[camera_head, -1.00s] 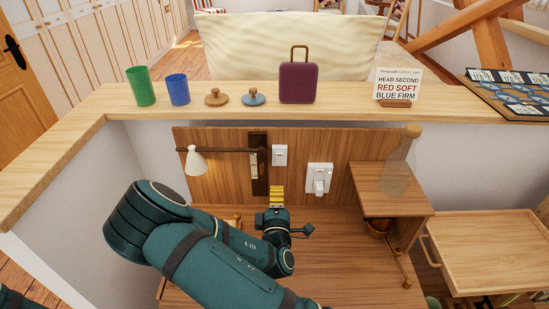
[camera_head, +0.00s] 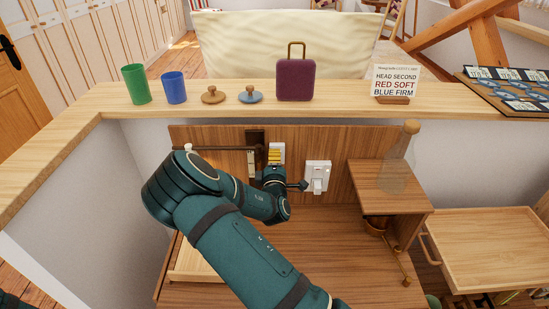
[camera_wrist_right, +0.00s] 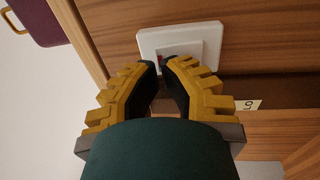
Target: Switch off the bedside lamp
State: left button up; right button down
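The bedside lamp is on the wooden headboard panel. A white switch plate (camera_head: 276,145) sits beside the lamp's dark mount. In the right wrist view the plate (camera_wrist_right: 205,42) shows a dark middle with a bit of red, partly behind my fingertips. My right gripper (camera_head: 276,158) has its yellow fingertips drawn nearly together, with nothing held, right in front of this plate. In the wrist view the fingertips (camera_wrist_right: 161,64) overlap its lower edge; I cannot tell whether they touch it.
A second white wall plate (camera_head: 318,177) is to the right. A clear bottle (camera_head: 399,165) stands on the small wooden shelf (camera_head: 385,190). The ledge above (camera_head: 340,106) carries cups, knobbed lids, a purple case (camera_head: 296,80) and a sign (camera_head: 395,82).

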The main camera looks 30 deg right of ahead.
jog(key=shift+w+d, duration=0.1)
jog(key=shift+w, duration=0.1)
pick_arm(q)
jog(key=shift+s+a+r+p, duration=0.1)
jog(key=shift+s+r+p, duration=0.15)
jog(key=shift+r+p, duration=0.55)
pick_arm(e)
jog(key=shift+w+d+r+g+y, duration=0.2)
jog(key=shift+w+r+g+y, duration=0.1)
jog(key=shift+w+r+y, duration=0.15)
pick_arm(q)
jog(key=shift+s, duration=0.1)
pick_arm(e)
jog(key=shift+h, duration=0.25)
